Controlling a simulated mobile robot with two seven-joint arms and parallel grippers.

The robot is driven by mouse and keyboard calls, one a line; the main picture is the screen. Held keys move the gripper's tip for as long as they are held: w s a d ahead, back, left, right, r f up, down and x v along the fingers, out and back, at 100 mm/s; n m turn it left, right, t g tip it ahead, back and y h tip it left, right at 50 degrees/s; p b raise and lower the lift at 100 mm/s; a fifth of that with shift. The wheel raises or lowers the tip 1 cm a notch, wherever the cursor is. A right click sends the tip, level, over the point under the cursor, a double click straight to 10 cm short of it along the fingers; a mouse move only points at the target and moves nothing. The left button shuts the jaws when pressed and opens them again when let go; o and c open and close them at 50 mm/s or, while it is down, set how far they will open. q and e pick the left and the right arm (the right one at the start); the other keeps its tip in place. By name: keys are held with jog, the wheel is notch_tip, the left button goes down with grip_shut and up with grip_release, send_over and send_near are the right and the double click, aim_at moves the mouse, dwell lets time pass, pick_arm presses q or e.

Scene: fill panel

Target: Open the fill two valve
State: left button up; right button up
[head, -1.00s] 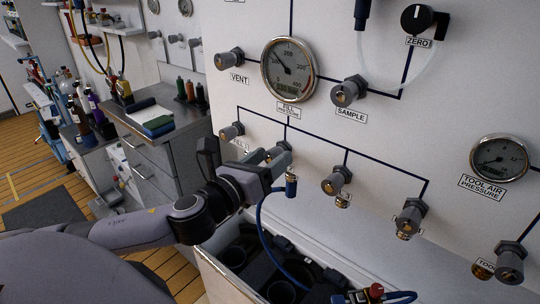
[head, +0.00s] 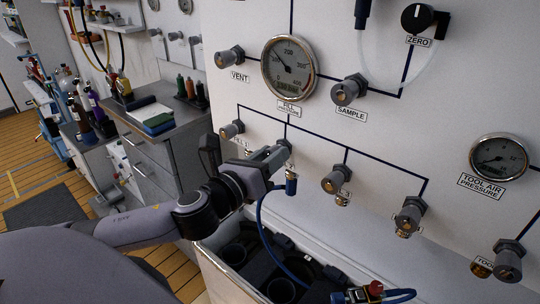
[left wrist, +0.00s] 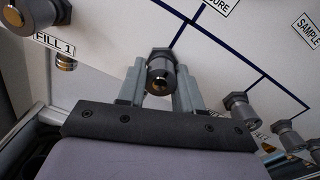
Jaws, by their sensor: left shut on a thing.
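The fill panel carries a lower row of several grey valve knobs. The second knob from the left (head: 285,146), just right of the FILL 1 valve (head: 231,130), is the fill two valve; its own label is hidden in the head view. My left gripper (head: 276,156) is shut on this knob. In the left wrist view the knob (left wrist: 161,76) sits between the two fingers, which flank it on both sides. The FILL 1 label (left wrist: 54,45) shows to its left there. My right gripper is not in view.
The fill pressure gauge (head: 289,68) is above, between the VENT (head: 229,57) and SAMPLE (head: 348,90) valves. A blue hose (head: 262,227) hangs from a fitting below the gripped valve. A grey drawer cabinet (head: 160,165) stands at the left. An open bin (head: 222,273) is below the panel.

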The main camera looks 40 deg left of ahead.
pick_arm(q)
jog(key=n+p, duration=0.1)
jog(key=n, duration=0.2)
jog(key=shift+r+n, duration=0.1)
jog(key=shift+n, duration=0.3)
jog(key=n, duration=0.3)
jog(key=shift+n+p, duration=0.3)
jog(key=n, duration=0.5)
jog(key=shift+g, duration=0.3)
jog(key=n+h, duration=0.1)
jog(key=n, duration=0.9)
jog(key=shift+n, duration=0.3)
jog(key=n, duration=0.4)
jog(key=shift+h, duration=0.3)
jog(key=n, duration=0.4)
jog(key=shift+n, duration=2.6)
